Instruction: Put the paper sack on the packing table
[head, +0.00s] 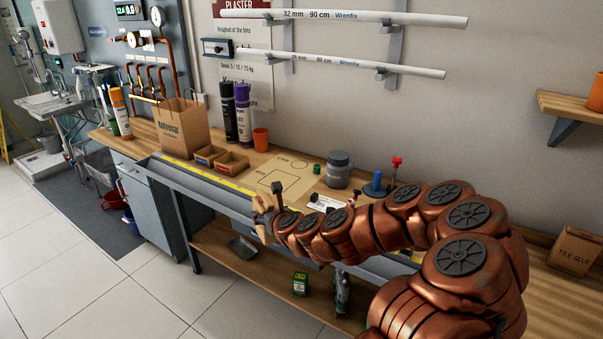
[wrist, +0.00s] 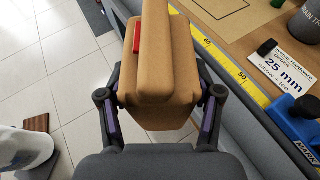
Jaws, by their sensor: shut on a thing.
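My gripper (head: 266,208) is shut on a tan sack-like thing (wrist: 160,85) with a raised fold along its top and a red patch on its left side. In the wrist view my two fingers press on its sides, and no print on it can be read. It hangs over the floor, just off the front edge of the long workbench (head: 300,172). Two other paper sacks show in the head view: a brown one with handles (head: 180,130) on the bench's left part, and one marked glue (head: 575,250) on a wooden surface at right. I cannot tell which surface is the packing table.
On the bench stand small open bins (head: 231,163), dark and purple tubes (head: 243,112), an orange cup (head: 261,140) and a grey jar (head: 338,170). Outlined rectangles on the bench top are bare. A low shelf (head: 240,265) runs beneath.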

